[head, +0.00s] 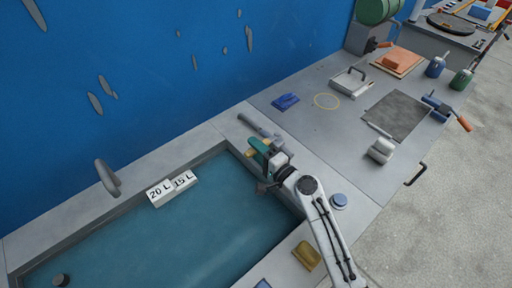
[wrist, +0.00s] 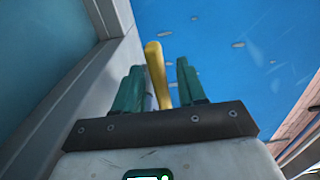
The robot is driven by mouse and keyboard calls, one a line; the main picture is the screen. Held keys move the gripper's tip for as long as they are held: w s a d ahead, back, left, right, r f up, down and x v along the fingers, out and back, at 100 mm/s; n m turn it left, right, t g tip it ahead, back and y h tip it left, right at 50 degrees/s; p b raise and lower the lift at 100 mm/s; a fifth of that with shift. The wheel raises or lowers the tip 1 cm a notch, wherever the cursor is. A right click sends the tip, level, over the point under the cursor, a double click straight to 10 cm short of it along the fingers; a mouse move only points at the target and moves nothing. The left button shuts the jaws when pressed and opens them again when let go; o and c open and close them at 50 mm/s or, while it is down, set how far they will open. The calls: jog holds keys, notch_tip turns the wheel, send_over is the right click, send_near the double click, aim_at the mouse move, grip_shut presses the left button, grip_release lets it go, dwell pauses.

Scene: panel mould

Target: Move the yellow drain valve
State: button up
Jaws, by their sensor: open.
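The yellow drain valve handle (wrist: 155,72) stands up between the two green fingers of my gripper (wrist: 157,82) in the wrist view. There is a gap on each side of it, and the jaws are open. Its lower end is hidden behind the gripper's dark front plate. In the head view a small yellow part of the valve (head: 250,154) shows beside the green fingers of my gripper (head: 258,149), at the basin's far right corner. My gripper hides the rest of it.
The basin (head: 222,147) holds blue-green water. A white 20 L / 15 L marker (head: 172,188) sits on its back edge. A grey pipe (head: 258,126) lies close behind my gripper. A mustard block (head: 306,255) and a blue round lid (head: 339,200) are near my arm.

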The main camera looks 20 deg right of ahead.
jog(key=shift+w, duration=0.1)
grip_shut()
dwell(0.3)
